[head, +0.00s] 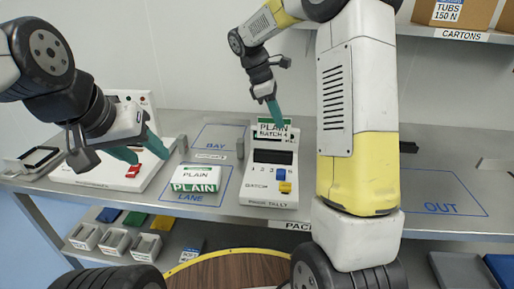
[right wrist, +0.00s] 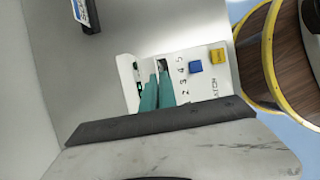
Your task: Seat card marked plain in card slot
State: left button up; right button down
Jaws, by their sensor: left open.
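A white card marked PLAIN, BATCH 4 (head: 270,133) with a green top strip stands upright at the top of the white tally box (head: 257,186). My right gripper (head: 277,116) is at the card's upper right edge, its teal fingers pointing down. In the right wrist view its fingers (right wrist: 157,88) lie close together over the box; whether they pinch the card is unclear. The slot and the card's lower edge cannot be made out. My left gripper (head: 138,152) is open and empty, above the white panel with a red switch (head: 133,171).
A green and white PLAIN pack (head: 195,180) lies in the blue-outlined LANE area, left of the tally box. The OUT area (head: 440,193) on the right is clear. A shelf with cartons (head: 455,12) hangs above. My right arm crosses the middle of the bench.

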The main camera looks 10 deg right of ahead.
notch_tip(320, 180, down, 9)
dwell(0.4)
jog(key=shift+f, duration=0.15)
jog(key=c, duration=1.7)
grip_release()
jog(key=shift+d, duration=0.1)
